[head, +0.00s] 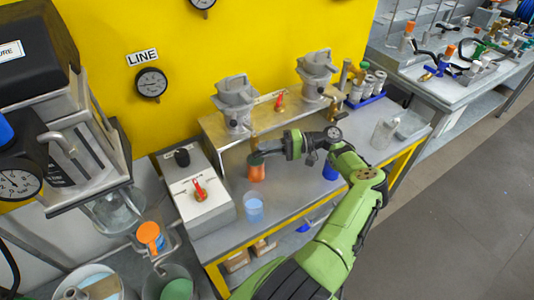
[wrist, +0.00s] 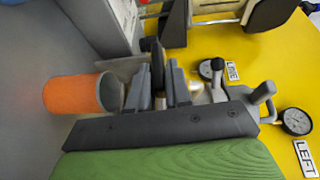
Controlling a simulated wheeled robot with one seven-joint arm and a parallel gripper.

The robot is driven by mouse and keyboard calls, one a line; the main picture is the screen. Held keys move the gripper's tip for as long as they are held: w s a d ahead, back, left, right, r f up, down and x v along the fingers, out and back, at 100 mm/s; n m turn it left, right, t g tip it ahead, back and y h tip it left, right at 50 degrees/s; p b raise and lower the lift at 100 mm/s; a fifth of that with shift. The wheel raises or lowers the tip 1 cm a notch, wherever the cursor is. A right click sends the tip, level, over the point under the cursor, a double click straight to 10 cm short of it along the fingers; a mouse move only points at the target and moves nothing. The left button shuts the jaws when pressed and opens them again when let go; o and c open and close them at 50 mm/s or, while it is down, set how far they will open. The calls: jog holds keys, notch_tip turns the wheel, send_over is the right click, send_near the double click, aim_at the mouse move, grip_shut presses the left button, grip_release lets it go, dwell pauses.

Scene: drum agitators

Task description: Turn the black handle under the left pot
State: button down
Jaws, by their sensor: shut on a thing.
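The left pot (head: 236,100) is a grey vessel with a clamped lid on a metal bench stand. It partly shows in the wrist view as a grey shape (wrist: 262,95). My gripper (head: 262,153) is just below and in front of this pot. In the wrist view its two grey fingers (wrist: 161,88) are closed around a thin dark piece, the black handle (wrist: 158,62). In the head view my gripper hides the handle, so its angle is hard to tell.
An orange cup (head: 256,172) stands right beside my gripper, below it. A clear beaker (head: 253,207) and a control box with a red switch (head: 200,196) are to the left. The right pot (head: 316,72) has a red handle (head: 279,101) to its left. A blue vial rack (head: 368,98) is farther right.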

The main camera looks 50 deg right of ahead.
jog(key=shift+f+m+t+y+b, duration=0.2)
jog(key=shift+m+t+y+b, duration=0.15)
jog(key=shift+b, duration=0.2)
jog(key=c, duration=1.1)
grip_release()
jog(key=shift+c, duration=0.2)
jog(key=shift+w, duration=0.1)
